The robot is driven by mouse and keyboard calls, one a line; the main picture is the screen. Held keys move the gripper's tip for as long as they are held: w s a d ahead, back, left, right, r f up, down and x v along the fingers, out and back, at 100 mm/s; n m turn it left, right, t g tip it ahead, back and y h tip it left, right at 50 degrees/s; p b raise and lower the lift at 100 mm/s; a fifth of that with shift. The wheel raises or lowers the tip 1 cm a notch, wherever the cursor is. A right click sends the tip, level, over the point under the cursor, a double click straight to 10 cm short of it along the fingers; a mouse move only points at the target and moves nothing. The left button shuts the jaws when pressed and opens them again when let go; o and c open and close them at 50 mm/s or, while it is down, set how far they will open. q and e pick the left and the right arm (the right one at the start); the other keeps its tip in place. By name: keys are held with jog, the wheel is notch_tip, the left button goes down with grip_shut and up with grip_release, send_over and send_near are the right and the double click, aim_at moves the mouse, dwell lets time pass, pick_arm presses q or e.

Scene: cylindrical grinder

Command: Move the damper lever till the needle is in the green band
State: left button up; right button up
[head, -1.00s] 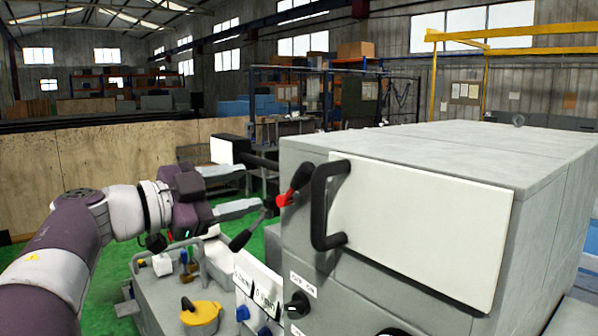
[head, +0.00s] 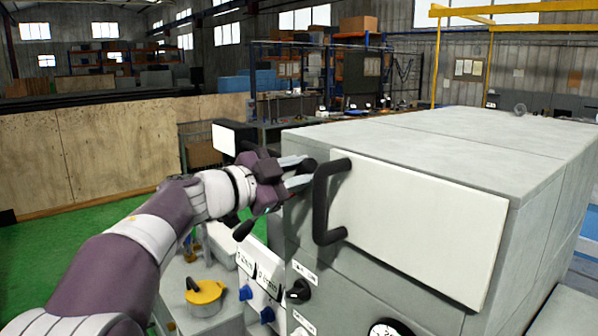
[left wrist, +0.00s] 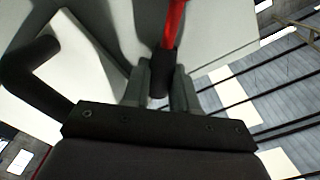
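The damper lever, a red shaft (left wrist: 173,22) with a black grip (left wrist: 160,75), shows in the left wrist view. In the head view its black grip (head: 308,166) is at the near left edge of the grey cabinet, by my fingertips. My left gripper (head: 297,172) has its fingers on both sides of this grip; in the left wrist view the gripper (left wrist: 161,82) looks closed against it. A round white gauge (head: 388,329) shows at the bottom edge of the head view, cut off; its needle and green band cannot be read. My right gripper is out of view.
The grey cabinet (head: 450,135) has a white door with a black handle (head: 322,205) just right of my left gripper. Another black-ended handle (head: 243,230) is below my wrist. A black knob (head: 298,291) and a yellow-lidded part (head: 204,291) are lower down.

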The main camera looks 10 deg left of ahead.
pick_arm(q)
grip_shut()
jog(key=n+p, duration=0.1)
jog(key=p, duration=0.1)
jog(key=w+a+r+n+p, duration=0.1)
jog(key=p, duration=0.2)
jog(key=shift+a+n, duration=0.15)
jog(key=shift+n, duration=0.25)
jog(key=o, duration=0.7)
grip_release()
jog(key=shift+o, duration=0.2)
jog(key=shift+a, duration=0.1)
